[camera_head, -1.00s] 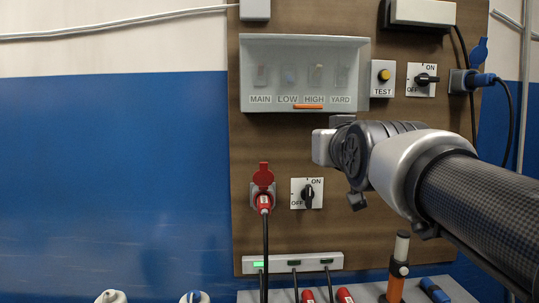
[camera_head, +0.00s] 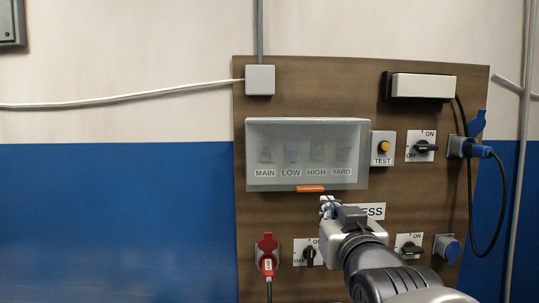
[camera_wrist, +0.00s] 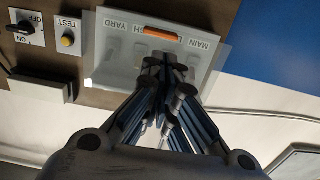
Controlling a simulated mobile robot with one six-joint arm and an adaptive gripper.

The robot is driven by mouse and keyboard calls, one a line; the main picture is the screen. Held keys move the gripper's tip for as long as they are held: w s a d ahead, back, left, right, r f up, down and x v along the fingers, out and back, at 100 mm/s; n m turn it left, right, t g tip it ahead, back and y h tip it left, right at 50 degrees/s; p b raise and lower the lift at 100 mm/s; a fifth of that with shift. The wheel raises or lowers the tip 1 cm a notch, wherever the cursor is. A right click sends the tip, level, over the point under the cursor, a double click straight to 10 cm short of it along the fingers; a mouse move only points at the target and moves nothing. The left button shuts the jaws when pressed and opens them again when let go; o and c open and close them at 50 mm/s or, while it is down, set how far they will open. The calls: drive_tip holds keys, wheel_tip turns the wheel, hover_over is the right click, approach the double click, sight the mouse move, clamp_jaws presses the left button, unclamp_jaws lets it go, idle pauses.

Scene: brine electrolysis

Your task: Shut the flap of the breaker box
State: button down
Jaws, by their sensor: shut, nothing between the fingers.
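The breaker box (camera_head: 258,183) is a grey box on the brown board with a row of breaker switches labelled MAIN, LOW, HIGH and YARD. Its clear flap (camera_head: 330,130) hangs over the front, with an orange handle (camera_head: 311,188) at the lower edge. I cannot tell whether the flap lies flush. In the wrist view the picture is upside down and the orange handle (camera_wrist: 150,33) lies beyond my fingertips. My gripper (camera_head: 328,206) is shut and empty, just below the box's lower edge and right of the handle. It also shows in the wrist view (camera_wrist: 166,64).
The TEST button (camera_head: 383,148) and a rotary switch (camera_head: 421,147) sit right of the box. A sign (camera_head: 372,210), a red plug (camera_head: 267,266) and more switches are below. A black-and-white unit (camera_head: 423,86) is above right.

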drive_tip(key=r+p, duration=0.1)
drive_tip(key=p, duration=0.2)
approach(314, 188)
drive_tip(key=w, duration=0.4)
drive_tip(key=w+r, duration=0.1)
drive_tip(key=w, duration=0.1)
drive_tip(key=shift+w+a, duration=0.15)
drive_tip(key=shift+a, duration=0.25)
drive_tip(key=shift+w, duration=0.15)
drive_tip(key=shift+f, duration=0.1)
drive_tip(key=w+b, duration=0.1)
drive_tip(key=b, duration=0.1)
drive_tip(key=shift+f+t+b, duration=0.3)
drive_tip(key=shift+r, duration=0.35)
drive_tip(key=shift+b, duration=0.4)
